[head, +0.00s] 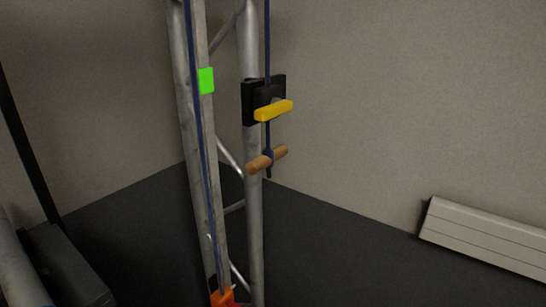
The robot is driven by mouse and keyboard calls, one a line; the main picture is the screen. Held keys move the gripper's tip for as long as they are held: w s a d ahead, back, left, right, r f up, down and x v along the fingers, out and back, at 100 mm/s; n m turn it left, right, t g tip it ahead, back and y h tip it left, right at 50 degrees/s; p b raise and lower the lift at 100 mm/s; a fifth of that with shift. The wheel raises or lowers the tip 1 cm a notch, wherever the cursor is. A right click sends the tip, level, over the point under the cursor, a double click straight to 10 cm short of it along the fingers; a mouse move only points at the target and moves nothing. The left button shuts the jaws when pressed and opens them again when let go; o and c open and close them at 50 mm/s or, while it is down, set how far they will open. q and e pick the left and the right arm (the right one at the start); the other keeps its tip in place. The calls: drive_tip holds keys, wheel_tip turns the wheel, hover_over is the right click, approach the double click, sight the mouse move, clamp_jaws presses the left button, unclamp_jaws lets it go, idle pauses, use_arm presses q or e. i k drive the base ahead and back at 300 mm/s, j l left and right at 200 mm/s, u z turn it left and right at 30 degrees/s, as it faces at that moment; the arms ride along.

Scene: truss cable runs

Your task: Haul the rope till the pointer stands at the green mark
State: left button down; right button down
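A bright green mark (206,81) sits on the upper part of the front-left upright of a metal truss (251,210). A blue rope (200,130) runs down along that upright to an orange pointer (222,298) at the bottom edge, partly cut off. The pointer is far below the green mark. On the right upright is a black rope clamp (249,103) with a yellow lever (273,110). The rope (267,40) passes down through it to a wooden crossbar handle (267,159) hanging just below. Neither of my grippers is in view.
A pale ribbed panel (485,236) stands against the wall at the right. The dark floor (330,255) between it and the truss is clear. A dark slanted bar and a dark block show at the lower left; I cannot tell what they belong to.

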sight(268, 158)
drive_tip(key=k+l+z, duration=0.1)
drive_tip(key=l, duration=0.2)
drive_tip(key=k+l+z, duration=0.15)
drive_tip(key=l, duration=0.15)
drive_tip(key=k+l+z, duration=0.1)
drive_tip(key=l, duration=0.2)
drive_tip(key=k+l+z, duration=0.1)
drive_tip(key=l, duration=0.25)
